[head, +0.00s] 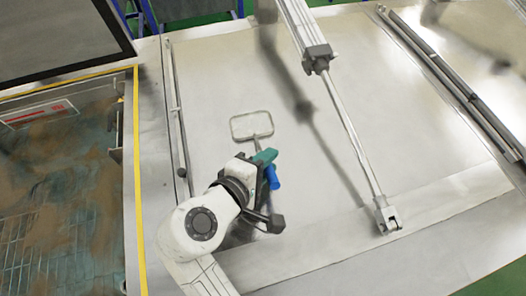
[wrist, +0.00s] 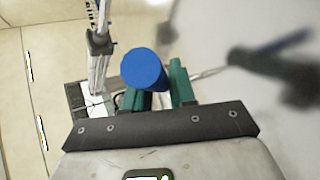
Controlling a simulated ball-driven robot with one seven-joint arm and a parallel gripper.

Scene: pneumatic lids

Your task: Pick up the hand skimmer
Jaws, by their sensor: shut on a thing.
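The hand skimmer has a pale rectangular hoop (head: 252,126), a thin shaft and a blue handle (head: 273,178). In the head view the hoop is beyond my gripper (head: 264,160), over the pale metal lid (head: 215,80). The teal fingers are closed around the handle. In the wrist view the round blue handle end (wrist: 143,68) shows between the teal fingers of my gripper (wrist: 152,98), and it hides part of the grip. I cannot tell whether the hoop touches the lid or is slightly above it.
A long pneumatic cylinder with its rod (head: 345,125) crosses above the lid right of my gripper and ends at a bracket (head: 387,215). A thin grey rod (head: 178,120) runs along the left side. Dark rails (head: 455,85) lie at right. Bare lid surrounds the hoop.

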